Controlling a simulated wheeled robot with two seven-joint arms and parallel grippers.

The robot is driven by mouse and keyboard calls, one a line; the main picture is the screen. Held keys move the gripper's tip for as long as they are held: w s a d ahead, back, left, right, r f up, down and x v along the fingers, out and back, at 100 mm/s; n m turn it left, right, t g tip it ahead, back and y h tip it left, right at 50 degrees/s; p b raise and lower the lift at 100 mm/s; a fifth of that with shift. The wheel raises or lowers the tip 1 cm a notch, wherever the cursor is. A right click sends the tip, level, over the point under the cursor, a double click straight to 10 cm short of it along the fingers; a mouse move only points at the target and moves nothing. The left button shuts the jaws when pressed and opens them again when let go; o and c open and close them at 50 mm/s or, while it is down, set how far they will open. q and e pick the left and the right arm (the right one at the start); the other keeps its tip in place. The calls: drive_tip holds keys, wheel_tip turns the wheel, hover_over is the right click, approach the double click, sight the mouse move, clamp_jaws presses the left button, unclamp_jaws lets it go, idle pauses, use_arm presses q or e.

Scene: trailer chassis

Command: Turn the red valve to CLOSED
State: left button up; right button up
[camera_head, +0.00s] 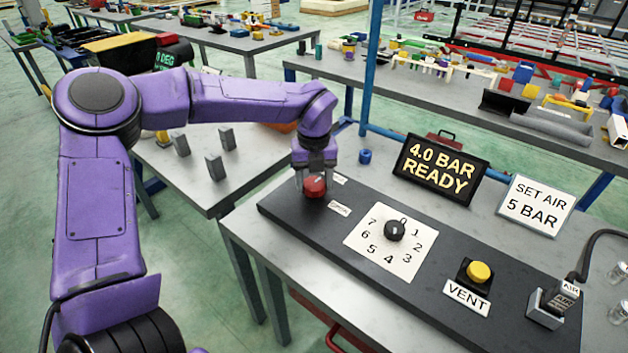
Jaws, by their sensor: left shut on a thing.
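The red valve (315,187) is a round red knob at the left end of a long black panel (287,211). My left gripper (315,180) points down over it, shut on the red valve. Two small white labels lie beside the valve, one behind it (339,181) and one in front to the right (339,209). Their lettering is too small to read, so I cannot tell which setting the valve stands at. My right gripper is not in view.
The panel also bears a black dial (396,230) on a numbered white plate, a yellow VENT button (480,272) and an AIR connector (553,303) with a cable. Behind stand a display (440,168) reading "4.0 BAR READY" and a sign (536,206) reading "SET AIR 5 BAR". A blue post rises behind the valve.

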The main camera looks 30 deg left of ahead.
sight(314, 183)
use_arm(q)
drive_tip(key=o, duration=1.1)
drive_tip(key=shift+c, duration=0.2)
wheel_tip(314, 183, up, 11)
drive_tip(key=shift+f+b, duration=0.2)
drive_tip(key=shift+b, duration=0.25)
drive_tip(key=shift+f, duration=0.1)
